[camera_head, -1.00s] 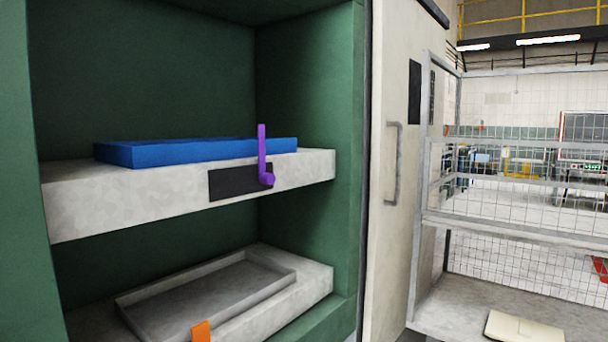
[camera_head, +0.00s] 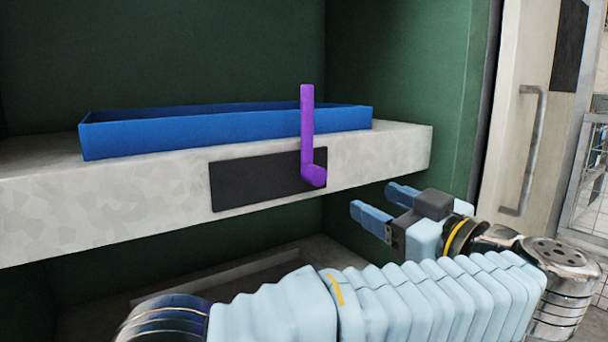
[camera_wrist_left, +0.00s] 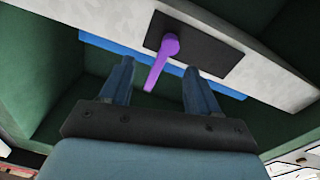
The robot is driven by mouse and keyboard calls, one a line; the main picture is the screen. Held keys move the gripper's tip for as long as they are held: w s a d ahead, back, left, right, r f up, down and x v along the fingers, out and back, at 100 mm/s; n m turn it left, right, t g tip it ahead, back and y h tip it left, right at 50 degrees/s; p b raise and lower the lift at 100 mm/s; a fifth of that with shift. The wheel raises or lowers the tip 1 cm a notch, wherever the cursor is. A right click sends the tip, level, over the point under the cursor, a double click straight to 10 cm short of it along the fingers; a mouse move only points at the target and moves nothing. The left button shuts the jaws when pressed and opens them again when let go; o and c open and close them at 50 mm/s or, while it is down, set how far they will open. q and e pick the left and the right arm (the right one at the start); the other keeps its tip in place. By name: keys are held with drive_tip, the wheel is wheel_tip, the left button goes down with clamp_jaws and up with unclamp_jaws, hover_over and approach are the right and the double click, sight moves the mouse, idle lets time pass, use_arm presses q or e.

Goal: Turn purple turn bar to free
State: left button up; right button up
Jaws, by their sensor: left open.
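The purple turn bar (camera_head: 307,130) stands upright on a dark plate (camera_head: 250,182) on the front of the upper shelf, its pivot knob at the lower end. It rises in front of the blue tray (camera_head: 200,132). My left gripper (camera_head: 385,207) is open and empty, to the right of the bar and a little lower, apart from it. In the left wrist view the turn bar (camera_wrist_left: 160,64) shows between the two open fingers (camera_wrist_left: 158,85), beyond their tips. My right gripper is not in view.
The upper shelf (camera_head: 395,150) sits in a green cabinet (camera_head: 415,60). A lower grey tray (camera_head: 230,280) is partly hidden by my left arm. A pale door with a metal handle (camera_head: 530,150) stands at the right.

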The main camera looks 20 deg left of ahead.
sight(320, 179)
use_arm(q)
drive_tip(key=shift+g, duration=0.5)
drive_tip(key=x, duration=0.4)
drive_tip(key=s+x, duration=0.1)
drive_tip(key=x, duration=0.3)
drive_tip(key=a+r+x, duration=0.1)
drive_tip(key=x, duration=0.4)
drive_tip(key=shift+s+a+p, duration=0.1)
drive_tip(key=shift+s+p, duration=0.15)
drive_tip(key=shift+p, duration=0.15)
clamp_jaws()
